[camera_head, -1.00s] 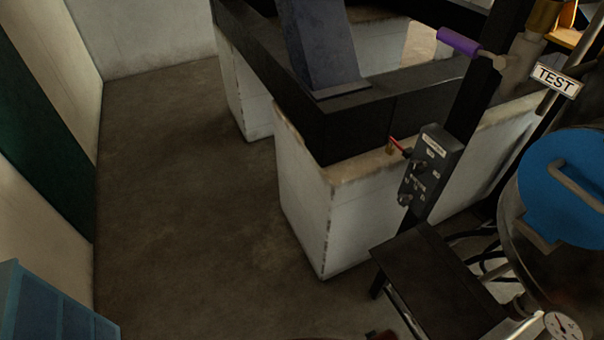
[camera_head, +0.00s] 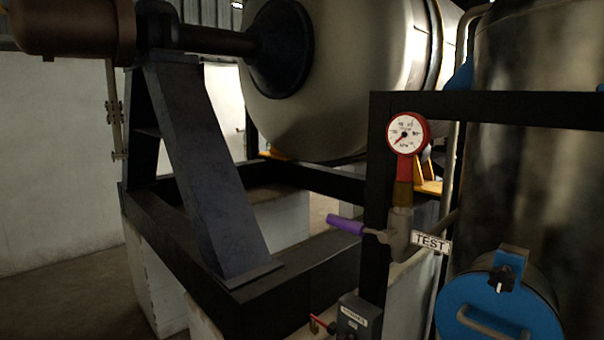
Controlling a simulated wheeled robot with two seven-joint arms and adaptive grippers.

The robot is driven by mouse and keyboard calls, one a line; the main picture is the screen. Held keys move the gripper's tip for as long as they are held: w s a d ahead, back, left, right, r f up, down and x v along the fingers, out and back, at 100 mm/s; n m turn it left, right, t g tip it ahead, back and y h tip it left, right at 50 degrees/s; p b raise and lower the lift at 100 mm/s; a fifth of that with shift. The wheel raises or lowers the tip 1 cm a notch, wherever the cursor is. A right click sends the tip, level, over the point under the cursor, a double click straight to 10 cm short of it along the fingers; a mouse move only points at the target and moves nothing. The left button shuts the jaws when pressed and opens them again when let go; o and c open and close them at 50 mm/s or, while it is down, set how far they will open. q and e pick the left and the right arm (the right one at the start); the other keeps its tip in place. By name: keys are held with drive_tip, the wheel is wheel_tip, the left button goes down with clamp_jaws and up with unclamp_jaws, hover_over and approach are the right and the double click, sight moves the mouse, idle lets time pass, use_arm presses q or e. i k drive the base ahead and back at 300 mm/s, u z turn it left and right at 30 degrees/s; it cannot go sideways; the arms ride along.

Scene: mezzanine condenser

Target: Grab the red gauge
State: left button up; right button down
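The red gauge (camera_head: 408,134) has a round white dial with a red rim. It sits upright on a brass fitting (camera_head: 403,195) in front of a black vertical post, right of the picture's middle. Below the fitting is a valve body with a purple lever handle (camera_head: 346,225) pointing left. A white TEST tag (camera_head: 431,242) hangs just right of the valve. Neither of my grippers shows in this view.
A black horizontal bar (camera_head: 500,107) runs right from the post. A steel vessel with a blue lid (camera_head: 500,305) stands at the lower right. A grey control box (camera_head: 358,318) is below the valve. A large tank (camera_head: 345,80) on a black frame fills the back.

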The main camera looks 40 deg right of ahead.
sight(409, 134)
drive_tip(key=z, duration=1.8)
